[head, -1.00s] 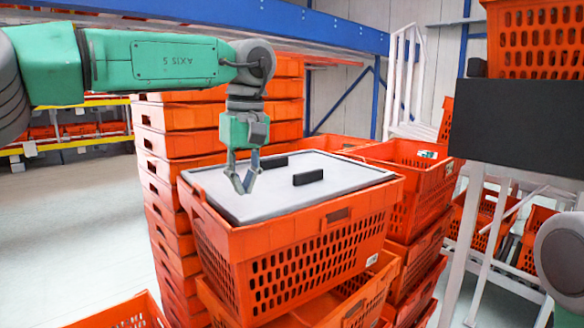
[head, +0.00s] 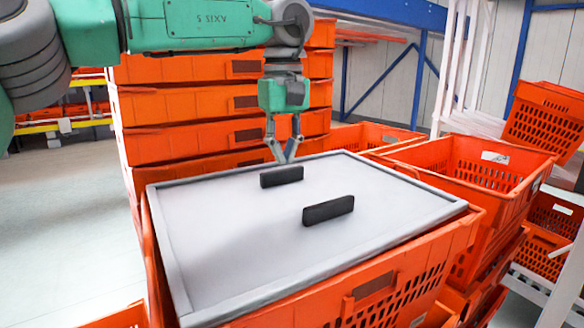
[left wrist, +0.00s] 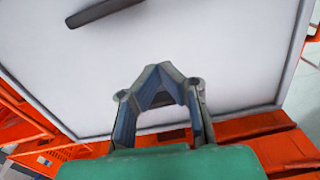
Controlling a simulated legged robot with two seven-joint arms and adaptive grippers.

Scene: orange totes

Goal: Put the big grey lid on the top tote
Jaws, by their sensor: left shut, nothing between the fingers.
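The big grey lid (head: 240,225) lies on the top orange tote (head: 405,290), with two black handles on its upper face. One handle (head: 282,176) is farther back and the other (head: 328,211) nearer. The lid sits about flat over the tote's opening; its near right edge lies inside the tote's rim. I cannot tell if it is fully seated. My left gripper (head: 284,158) points down just behind the far handle, shut and empty. In the left wrist view my left gripper (left wrist: 158,75) is above the pale lid (left wrist: 220,50), apart from a dark handle (left wrist: 100,12). My right gripper is not in view.
A tall stack of orange totes (head: 185,105) stands behind on the left. Another open orange tote (head: 480,170) stands close on the right. A blue rack beam (head: 385,14) crosses the back. Open floor (head: 60,220) is on the left.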

